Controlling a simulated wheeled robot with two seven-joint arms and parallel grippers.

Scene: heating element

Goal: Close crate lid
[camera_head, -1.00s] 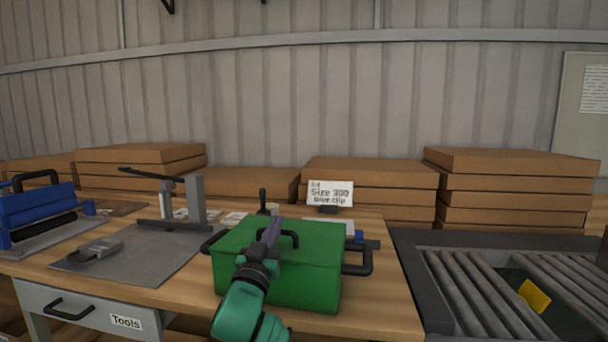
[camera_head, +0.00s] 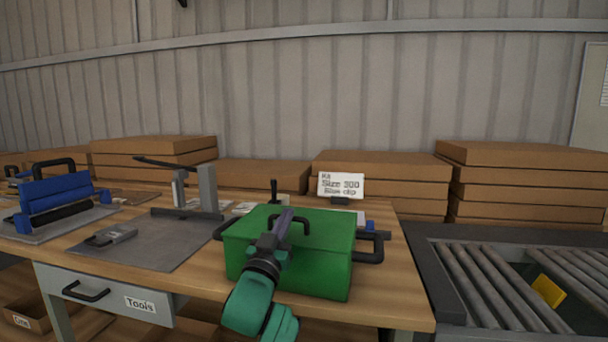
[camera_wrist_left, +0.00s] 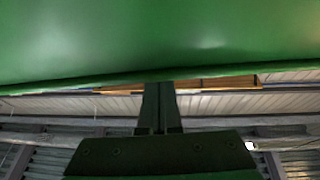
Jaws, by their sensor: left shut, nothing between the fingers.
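The green crate (camera_head: 325,268) stands on the wooden workbench, with black handles on its left and right sides. Its green lid (camera_head: 330,222) lies flat across the top and looks shut; I see no gap along its front edge. A black handle (camera_head: 303,221) sits on the lid. My left gripper (camera_head: 283,218) is shut and empty, over the lid beside that handle; whether it touches the lid I cannot tell. In the left wrist view, the shut fingers (camera_wrist_left: 159,108) reach up to the edge of a broad green surface (camera_wrist_left: 160,40). My right gripper is out of view.
A roller conveyor (camera_head: 500,285) with a yellow piece (camera_head: 547,291) is to the right. A grey mat (camera_head: 160,250), a press-like stand (camera_head: 207,190) and a blue device (camera_head: 62,190) are left. A sign (camera_head: 340,186) and stacked cardboard boxes (camera_head: 380,165) stand behind.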

